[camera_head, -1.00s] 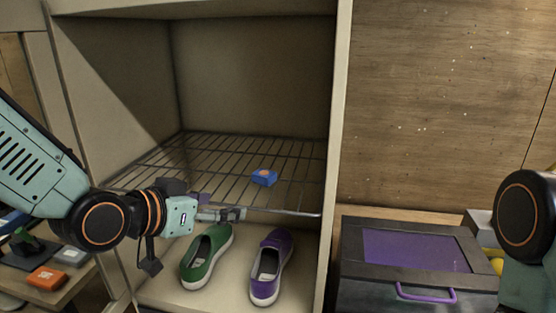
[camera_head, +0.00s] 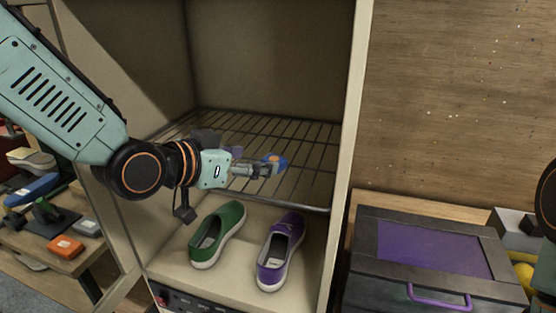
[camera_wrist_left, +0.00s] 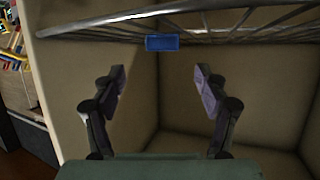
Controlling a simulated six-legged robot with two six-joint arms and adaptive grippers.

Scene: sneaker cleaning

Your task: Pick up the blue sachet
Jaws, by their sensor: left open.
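The blue sachet (camera_head: 274,160) with an orange mark lies on the wire rack (camera_head: 312,166) inside the cabinet. It also shows in the left wrist view (camera_wrist_left: 162,43), upper middle, ahead of the fingertips. My left gripper (camera_head: 262,170) is at the rack, very close to the sachet and partly overlapping it in the head view. In the left wrist view my left gripper (camera_wrist_left: 158,84) is open, its two fingers apart with nothing between them. The sachet lines up with the gap between them. My right gripper is not in view.
A green shoe (camera_head: 217,234) and a purple shoe (camera_head: 281,252) stand on the cabinet floor below the rack. The cabinet's right wall (camera_head: 349,150) edges the opening. A purple-lidded box (camera_head: 430,245) stands at right. A cluttered shelf (camera_head: 30,235) is at left.

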